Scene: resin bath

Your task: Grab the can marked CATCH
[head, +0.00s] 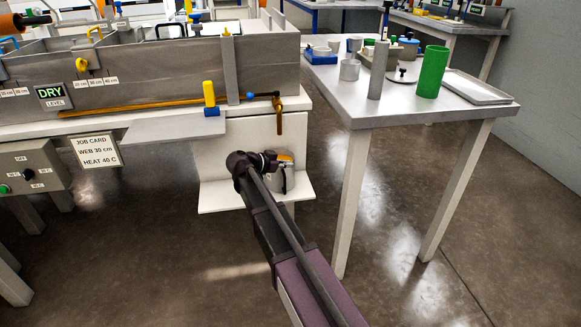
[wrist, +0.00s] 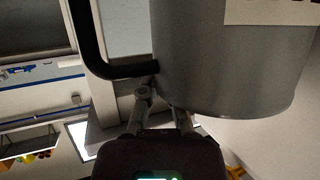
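A grey metal can (wrist: 225,65) with a black loop handle (wrist: 100,50) fills much of the wrist view, close to the camera. A cream label (wrist: 270,11) is cut off by the top edge, and no marking can be read on it. In the head view the can (head: 290,180) stands on a small white shelf, partly hidden by my arm. My gripper (wrist: 163,95) is right at the can, by the lower end of the handle. Its fingertips are hidden behind the handle and can wall, so I cannot tell whether they grip anything.
The white shelf (head: 222,198) sticks out below the grey bath (head: 150,75). At right, a table (head: 420,111) holds a green cylinder (head: 432,72), a grey cylinder (head: 378,70) and a tray (head: 478,88).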

